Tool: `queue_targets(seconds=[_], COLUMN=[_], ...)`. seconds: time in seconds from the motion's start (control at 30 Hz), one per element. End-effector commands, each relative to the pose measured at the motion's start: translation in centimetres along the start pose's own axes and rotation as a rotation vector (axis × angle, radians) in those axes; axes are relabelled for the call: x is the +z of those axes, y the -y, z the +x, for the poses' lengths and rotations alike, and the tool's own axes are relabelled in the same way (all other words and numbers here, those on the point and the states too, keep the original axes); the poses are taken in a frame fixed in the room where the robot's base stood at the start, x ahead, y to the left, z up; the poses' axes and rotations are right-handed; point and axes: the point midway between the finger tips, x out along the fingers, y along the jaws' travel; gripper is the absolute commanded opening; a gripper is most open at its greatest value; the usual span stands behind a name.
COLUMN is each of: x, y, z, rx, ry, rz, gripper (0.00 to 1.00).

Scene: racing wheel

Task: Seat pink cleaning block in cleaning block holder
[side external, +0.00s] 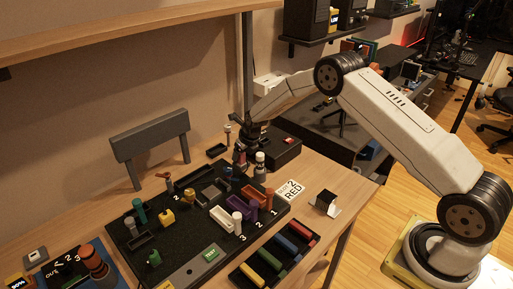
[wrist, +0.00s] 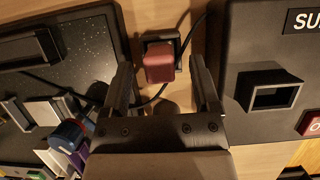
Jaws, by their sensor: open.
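The pink cleaning block (wrist: 160,66) looks dull red-pink in the wrist view. It is at the top centre, upright, with the dark square cleaning block holder (wrist: 161,36) showing around its far edge and sides. It appears to be in the holder, but how deep it sits is hidden. My gripper (wrist: 161,77) is open, one finger to each side of the block, with a visible gap on both sides. In the side external view my gripper (side external: 243,150) is low over the back edge of the black mat; the holder cannot be made out there.
A black box with a square opening (wrist: 272,95) stands close to the right finger. The black mat (side external: 165,238) with several pegs, trays and coloured parts lies to the left. A dark cable (wrist: 185,35) runs beside the holder. Colored bars lie in a tray (side external: 250,278) at the front.

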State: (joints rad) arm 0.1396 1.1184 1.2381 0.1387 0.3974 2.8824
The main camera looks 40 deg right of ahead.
Motion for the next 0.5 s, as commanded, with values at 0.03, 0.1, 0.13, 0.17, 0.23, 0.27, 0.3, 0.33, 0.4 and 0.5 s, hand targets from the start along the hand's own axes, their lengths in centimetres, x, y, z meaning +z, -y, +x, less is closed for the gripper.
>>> queue_targets(seconds=[0.03,0.1,0.13,0.17,0.23,0.27,0.3,0.33,0.4,0.5], x=[0.1,0.1,0.1,0.1,0.1,0.1,0.1,0.0,0.1,0.1], y=[0.0,0.0,0.0,0.0,0.0,0.0,0.0,0.0,0.1,0.1], z=[-0.6,-1.3,-1.7,-2.0,-2.8,-3.1,-3.5,-3.8,-4.5,-5.2], rx=[0.000,0.000,0.000,0.000,0.000,0.000,0.000,0.000,-0.001,0.000], ry=[0.001,0.002,0.002,0.002,0.002,0.002,0.002,0.002,0.002,0.002], rz=[0.000,0.000,0.000,0.000,0.001,0.001,0.001,0.001,0.001,0.001], gripper=[0.78,0.78,0.78,0.78,0.78,0.78,0.78,0.78,0.78,0.78])
